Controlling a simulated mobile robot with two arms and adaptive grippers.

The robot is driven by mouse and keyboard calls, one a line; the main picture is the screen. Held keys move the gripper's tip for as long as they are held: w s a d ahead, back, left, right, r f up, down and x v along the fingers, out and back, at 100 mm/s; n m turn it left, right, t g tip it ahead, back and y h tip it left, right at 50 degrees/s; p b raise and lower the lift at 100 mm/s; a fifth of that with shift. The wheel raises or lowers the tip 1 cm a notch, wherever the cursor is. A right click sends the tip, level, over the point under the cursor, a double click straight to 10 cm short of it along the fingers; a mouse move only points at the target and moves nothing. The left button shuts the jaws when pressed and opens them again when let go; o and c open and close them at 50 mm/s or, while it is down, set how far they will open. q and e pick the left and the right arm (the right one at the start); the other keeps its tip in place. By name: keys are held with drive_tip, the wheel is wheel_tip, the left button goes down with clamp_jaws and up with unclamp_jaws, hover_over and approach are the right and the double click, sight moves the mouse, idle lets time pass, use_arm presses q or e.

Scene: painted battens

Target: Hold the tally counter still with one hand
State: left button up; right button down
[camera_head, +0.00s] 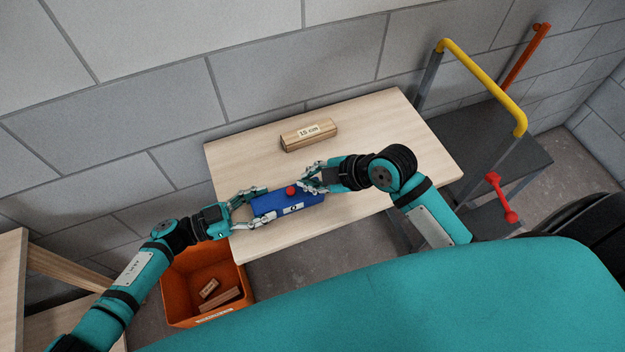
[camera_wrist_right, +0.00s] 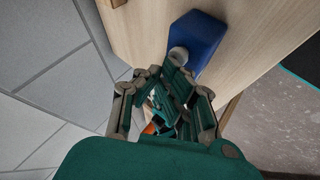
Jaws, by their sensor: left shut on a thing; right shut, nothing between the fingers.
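The tally counter, a blue box (camera_head: 270,204) with a red button on top and white labels on its front side, lies near the table's front edge. My left gripper (camera_head: 249,207) is shut on its left end. My right gripper (camera_head: 306,184) is shut and empty, with its fingertips at the back right of the counter, close to the red button. I cannot tell if they touch it. In the right wrist view the blue counter (camera_wrist_right: 204,37) shows just beyond the fingers.
A wooden block labelled 15 cm (camera_head: 296,142) lies farther back on the pale table (camera_head: 385,130). An orange crate (camera_head: 176,295) with small wooden pieces stands below the left front edge. A trolley with a yellow handle (camera_head: 485,80) stands at right. The tabletop's right part is clear.

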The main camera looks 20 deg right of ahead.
drive_tip(key=shift+f, duration=0.2)
drive_tip(key=shift+r, duration=1)
drive_tip(key=shift+r, duration=2.5)
wheel_tip(320, 180, up, 4)
drive_tip(key=shift+f, duration=0.1)
drive_tip(key=shift+f, duration=0.15)
